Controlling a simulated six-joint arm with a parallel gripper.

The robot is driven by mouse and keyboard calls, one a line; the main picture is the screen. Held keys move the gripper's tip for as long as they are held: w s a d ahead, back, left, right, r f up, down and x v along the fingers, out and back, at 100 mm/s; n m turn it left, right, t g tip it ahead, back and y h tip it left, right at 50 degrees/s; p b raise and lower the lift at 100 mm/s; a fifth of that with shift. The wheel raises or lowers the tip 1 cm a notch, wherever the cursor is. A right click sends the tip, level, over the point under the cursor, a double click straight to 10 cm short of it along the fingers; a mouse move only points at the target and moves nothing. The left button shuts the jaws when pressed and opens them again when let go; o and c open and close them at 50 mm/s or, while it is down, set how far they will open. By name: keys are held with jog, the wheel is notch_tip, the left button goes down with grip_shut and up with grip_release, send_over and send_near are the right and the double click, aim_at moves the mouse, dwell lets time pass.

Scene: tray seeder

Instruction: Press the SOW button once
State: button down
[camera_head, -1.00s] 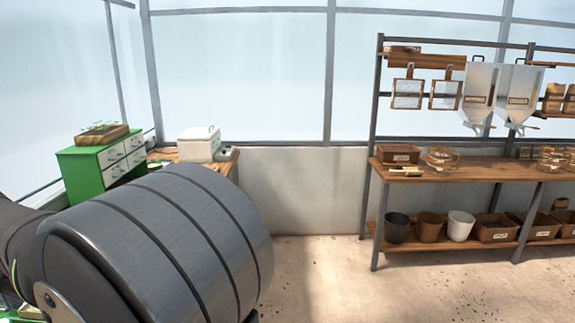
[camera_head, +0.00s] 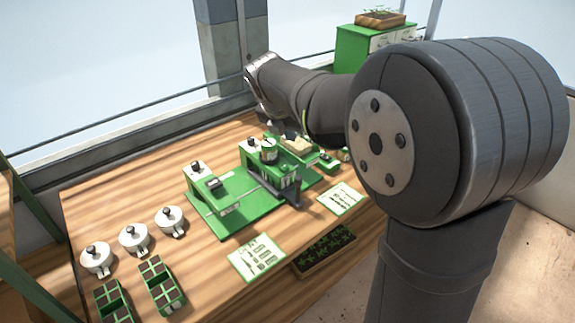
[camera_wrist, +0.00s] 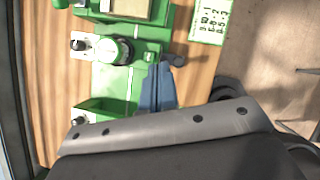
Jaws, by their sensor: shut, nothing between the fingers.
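The green tray seeder (camera_head: 235,226) stands mid-bench in the head view, with a raised head carrying a round white-topped cup (camera_head: 268,151) and a dark lever-like part (camera_head: 287,192). A green block with a black knob (camera_head: 197,168) is at its left end. The seeder (camera_wrist: 117,84) also shows in the wrist view. No SOW lettering is legible, so I cannot tell which part is the button. My gripper (camera_wrist: 157,68) shows as two blue-grey fingers, shut and empty, over the seeder's edge beside the round cup. Contact cannot be told. In the head view the fingers are hidden.
Several white knobbed pots (camera_head: 134,238) and green seed trays (camera_head: 160,287) stand at the bench's left. Printed cards (camera_head: 257,257) and a dark seedling tray (camera_head: 324,250) lie at the front edge. A green drawer cabinet (camera_head: 352,50) stands behind.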

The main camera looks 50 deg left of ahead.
aim_at(282, 169)
jog(key=shift+w+a+f+n+t, duration=0.15)
jog(key=shift+a+f+n+t, duration=0.15)
jog(key=shift+a+n+t, duration=0.65)
jog(key=shift+w+a+f+n+t, duration=0.1)
jog(key=shift+a+f+n+t, duration=0.35)
jog(key=shift+n, duration=0.85)
jog(key=shift+w+a+f+n+t, duration=0.2)
jog(key=shift+a+n+t, duration=0.3)
jog(key=shift+a+n, duration=0.5)
jog(key=shift+d, duration=0.2)
jog(key=shift+f, duration=4.45)
jog(key=shift+s+f, duration=0.1)
jog(key=shift+f, duration=0.3)
jog(key=shift+f, duration=0.5)
jog(key=shift+r, duration=0.95)
